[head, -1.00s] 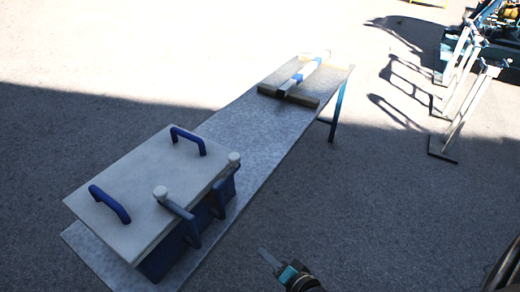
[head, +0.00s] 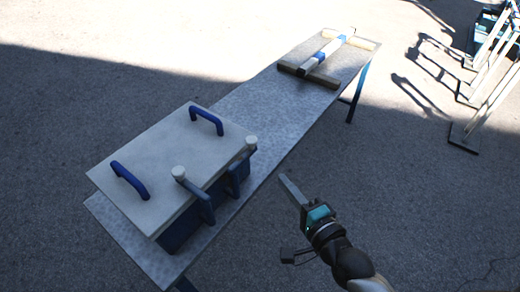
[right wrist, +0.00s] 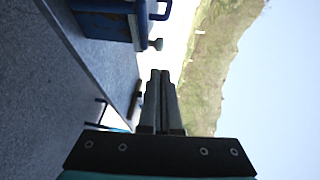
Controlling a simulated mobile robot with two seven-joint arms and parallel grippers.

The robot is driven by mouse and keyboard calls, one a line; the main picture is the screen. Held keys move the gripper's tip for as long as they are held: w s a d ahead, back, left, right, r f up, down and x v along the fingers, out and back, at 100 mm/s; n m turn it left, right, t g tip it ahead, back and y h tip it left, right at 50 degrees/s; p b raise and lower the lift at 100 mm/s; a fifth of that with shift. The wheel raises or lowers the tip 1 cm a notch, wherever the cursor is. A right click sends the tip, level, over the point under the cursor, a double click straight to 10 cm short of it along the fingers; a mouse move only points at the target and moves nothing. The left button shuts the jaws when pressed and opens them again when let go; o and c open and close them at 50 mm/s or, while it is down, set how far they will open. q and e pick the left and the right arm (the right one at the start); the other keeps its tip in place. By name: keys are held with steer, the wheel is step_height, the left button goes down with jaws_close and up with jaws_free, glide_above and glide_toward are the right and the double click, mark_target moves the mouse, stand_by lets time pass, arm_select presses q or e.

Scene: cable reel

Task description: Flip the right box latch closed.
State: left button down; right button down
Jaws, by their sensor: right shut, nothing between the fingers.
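The box has a pale lid (head: 170,160) with two blue handles and a dark blue body (head: 180,232). Two blue latches with pale round knobs stand on its right-hand side. The right latch (head: 234,178) has its knob (head: 251,142) beside the lid's edge; the other latch (head: 196,190) is nearer the front. I cannot tell how firmly either sits. My right gripper (head: 284,181) is shut and empty, right of the box, apart from the latches. In the right wrist view its fingers (right wrist: 160,75) are together, with part of the blue box (right wrist: 102,22) at the top. My left gripper is not in view.
The box stands on the near end of a long grey table (head: 262,110). A wooden frame with a blue-and-white bar (head: 322,56) lies at its far end. Metal stands (head: 490,85) are at the upper right.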

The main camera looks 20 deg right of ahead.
mark_target(254, 144)
steer(key=x, duration=1.3)
steer(key=shift+w+b, duration=0.3)
steer(key=shift+b, duration=0.05)
steer(key=shift+a, duration=0.1)
